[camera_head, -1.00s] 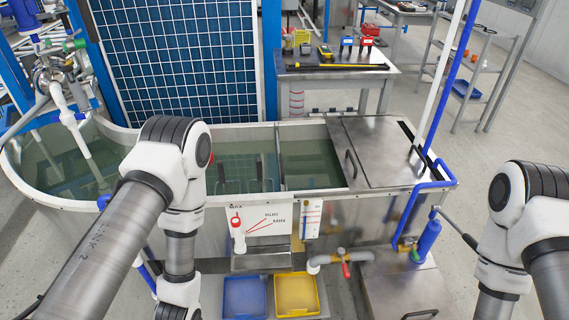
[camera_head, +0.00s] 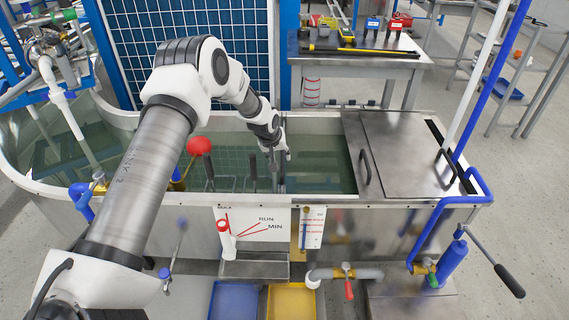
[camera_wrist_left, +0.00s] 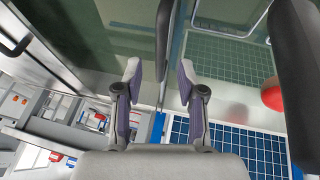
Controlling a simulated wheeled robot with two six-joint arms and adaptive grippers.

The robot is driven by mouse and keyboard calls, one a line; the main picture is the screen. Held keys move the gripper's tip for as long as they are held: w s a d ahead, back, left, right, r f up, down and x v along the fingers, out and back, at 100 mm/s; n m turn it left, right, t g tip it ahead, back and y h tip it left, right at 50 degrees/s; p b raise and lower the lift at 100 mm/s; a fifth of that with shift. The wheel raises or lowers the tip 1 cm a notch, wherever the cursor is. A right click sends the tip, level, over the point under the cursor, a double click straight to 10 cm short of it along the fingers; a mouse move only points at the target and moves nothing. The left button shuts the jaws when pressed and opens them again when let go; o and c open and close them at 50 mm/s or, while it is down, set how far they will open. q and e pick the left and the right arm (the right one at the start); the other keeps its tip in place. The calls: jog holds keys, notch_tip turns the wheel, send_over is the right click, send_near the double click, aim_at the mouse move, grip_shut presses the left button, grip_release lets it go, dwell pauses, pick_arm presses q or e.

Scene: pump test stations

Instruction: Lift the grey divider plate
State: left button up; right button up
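The grey divider plate (camera_head: 283,182) stands upright across the tank, seen nearly edge-on, partly hidden by my left gripper in the head view. It shows as a thin upright strip in the left wrist view (camera_wrist_left: 174,52). My left gripper (camera_head: 277,158) is over the tank at the plate's top. In the left wrist view its two fingers (camera_wrist_left: 159,72) are apart, with the plate's edge and a dark upright handle (camera_wrist_left: 163,38) in line with the gap. I cannot tell whether the fingers touch either. My right gripper is not in view.
Dark upright handles (camera_head: 252,166) stand in the water left of the plate, near a red ball knob (camera_head: 198,146). A steel lid (camera_head: 410,150) with a handle covers the tank's right end. Blue and white pipes rise at the right. A blue panel (camera_head: 185,30) stands behind.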

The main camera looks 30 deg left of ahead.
aim_at(282, 162)
pick_arm(q)
jog(key=x, duration=0.3)
jog(key=shift+f+b, duration=0.25)
jog(key=shift+b, duration=0.05)
grip_shut()
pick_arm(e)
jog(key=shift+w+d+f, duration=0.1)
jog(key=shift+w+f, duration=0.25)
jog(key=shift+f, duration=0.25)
